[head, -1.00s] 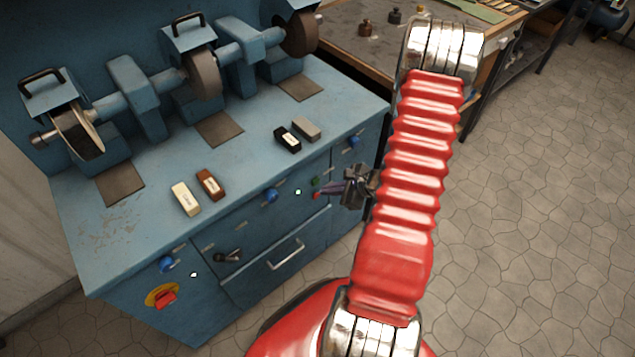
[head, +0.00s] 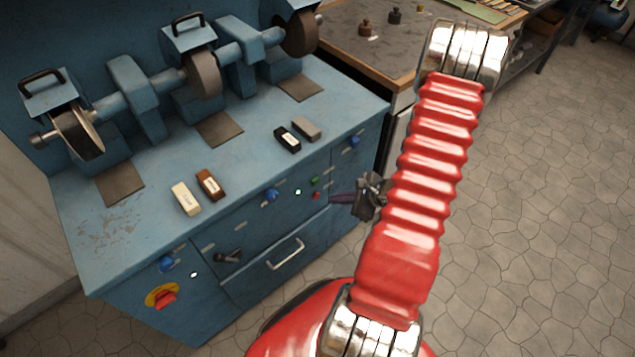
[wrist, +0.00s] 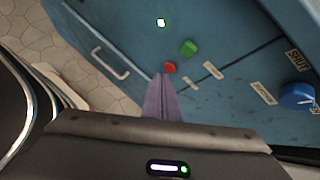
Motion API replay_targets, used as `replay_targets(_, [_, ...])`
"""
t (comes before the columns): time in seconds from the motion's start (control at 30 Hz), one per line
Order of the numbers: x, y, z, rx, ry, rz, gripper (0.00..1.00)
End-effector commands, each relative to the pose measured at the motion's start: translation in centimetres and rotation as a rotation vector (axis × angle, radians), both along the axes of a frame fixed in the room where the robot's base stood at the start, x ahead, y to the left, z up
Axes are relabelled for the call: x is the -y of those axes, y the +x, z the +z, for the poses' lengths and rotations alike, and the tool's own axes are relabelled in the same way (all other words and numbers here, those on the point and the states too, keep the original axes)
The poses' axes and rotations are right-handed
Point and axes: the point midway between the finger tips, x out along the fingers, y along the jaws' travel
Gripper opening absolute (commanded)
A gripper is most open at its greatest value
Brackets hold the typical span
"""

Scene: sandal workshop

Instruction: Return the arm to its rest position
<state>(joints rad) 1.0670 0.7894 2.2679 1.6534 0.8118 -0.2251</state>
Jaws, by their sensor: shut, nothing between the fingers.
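My gripper (head: 341,199) shows left of my red arm in the head view, in front of the right part of the blue cabinet's front. Its narrow purple-grey fingers are together and hold nothing. In the wrist view my gripper (wrist: 163,78) points toward the cabinet front, with its tips near a red button (wrist: 169,67) in the picture. I cannot tell the exact gap between the tips and the panel. My arm's upper links stand raised across the middle right of the head view.
The blue grinding cabinet (head: 120,230) carries several wheels and compound bars. Its front has blue knobs (head: 271,195), a green button (wrist: 188,47) and a drawer handle (head: 286,254). A workbench (head: 365,50) stands behind. Tiled floor (head: 540,200) at right is clear.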

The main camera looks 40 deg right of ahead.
Motion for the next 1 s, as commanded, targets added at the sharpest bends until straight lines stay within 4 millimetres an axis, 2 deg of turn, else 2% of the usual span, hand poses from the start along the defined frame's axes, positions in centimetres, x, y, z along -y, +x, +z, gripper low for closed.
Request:
replay_targets(0.57, [-0.1, 0.0, 0.0, -0.002, 0.011, -0.006, 0.00])
replay_targets(0.67, [-0.9, -0.3, 0.0, -0.006, 0.021, 0.027, 0.00])
replay_targets(0.83, [-3.5, -1.6, 0.0, -0.020, 0.046, 0.135, 0.00])
replay_targets(1.0, [-5.6, -2.8, 1.8, -0.024, 0.029, 0.283, 0.00])
